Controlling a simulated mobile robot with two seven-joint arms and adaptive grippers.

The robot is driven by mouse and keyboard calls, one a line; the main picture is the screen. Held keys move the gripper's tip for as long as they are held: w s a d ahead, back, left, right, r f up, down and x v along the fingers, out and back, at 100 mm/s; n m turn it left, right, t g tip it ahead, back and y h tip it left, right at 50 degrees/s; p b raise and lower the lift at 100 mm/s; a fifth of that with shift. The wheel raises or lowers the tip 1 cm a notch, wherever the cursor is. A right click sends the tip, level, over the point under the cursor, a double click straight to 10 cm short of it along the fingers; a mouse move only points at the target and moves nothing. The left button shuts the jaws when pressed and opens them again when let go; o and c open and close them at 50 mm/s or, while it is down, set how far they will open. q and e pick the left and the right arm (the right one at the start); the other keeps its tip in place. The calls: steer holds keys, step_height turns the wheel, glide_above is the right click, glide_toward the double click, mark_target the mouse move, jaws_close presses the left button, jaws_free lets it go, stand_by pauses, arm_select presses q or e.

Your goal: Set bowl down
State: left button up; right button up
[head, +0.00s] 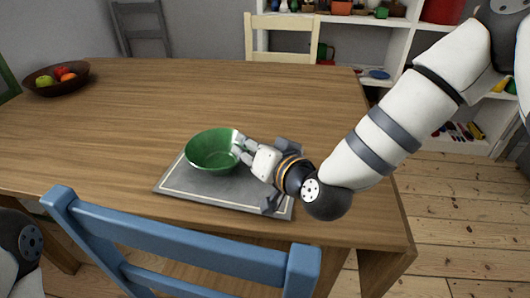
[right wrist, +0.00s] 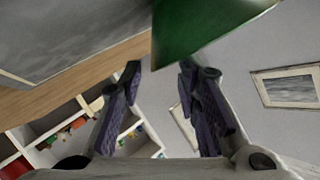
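A green bowl (head: 210,153) is on the grey placemat (head: 190,185) with a pale border line, near the table's front edge. It looks upright, and I cannot tell whether its base is fully flat on the mat. My right gripper (head: 240,146) is at the bowl's right rim, with its fingers spread. In the right wrist view the fingers (right wrist: 158,75) stand wide apart, and the green bowl (right wrist: 200,25) shows at the top, beyond the fingertips. Any contact between fingers and rim is unclear. My left gripper is out of view; only part of my left arm shows at lower left.
The wooden table (head: 140,110) is mostly clear. A brown fruit bowl (head: 58,87) stands at its far left corner. A blue chair (head: 180,250) is close at the front edge, a cream chair (head: 282,42) behind. White shelves (head: 400,40) stand at the back right.

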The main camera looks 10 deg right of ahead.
steer(key=p+v, duration=0.1)
steer(key=v, duration=0.6)
steer(key=shift+s+r, duration=0.1)
